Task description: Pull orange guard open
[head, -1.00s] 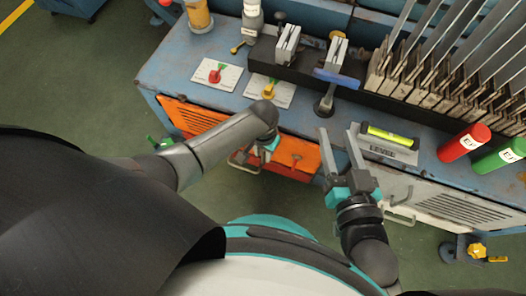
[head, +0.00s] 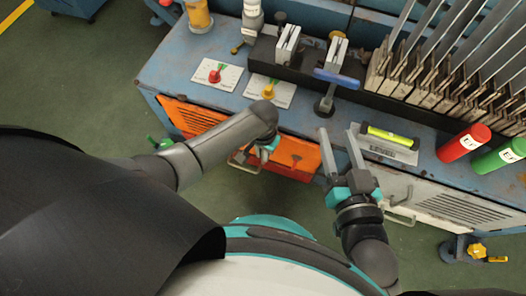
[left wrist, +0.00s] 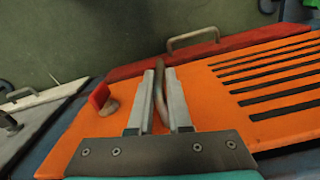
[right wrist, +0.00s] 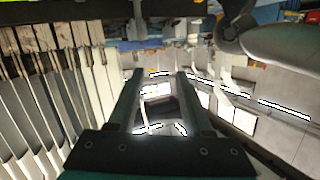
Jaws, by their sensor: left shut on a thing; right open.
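The orange guard (head: 190,116) is on the front face of the blue workbench, at left, with dark vent slots. In the left wrist view the guard (left wrist: 225,100) fills much of the picture. A grey handle (left wrist: 160,98) on it stands between the two fingers of my left gripper (left wrist: 158,85), which is shut on it. A red knob (left wrist: 101,98) is left of the fingers. In the head view my left forearm hides most of the left gripper (head: 268,148). My right gripper (head: 338,134) is open and empty at the bench's front edge, near the level.
A red strip with a handle (left wrist: 194,38) borders the guard. The bench top (head: 190,52) carries cards with red and yellow knobs, a green-yellow level (head: 390,136), red and green cylinders and a rack of metal plates. Green floor (head: 75,100) is free at left.

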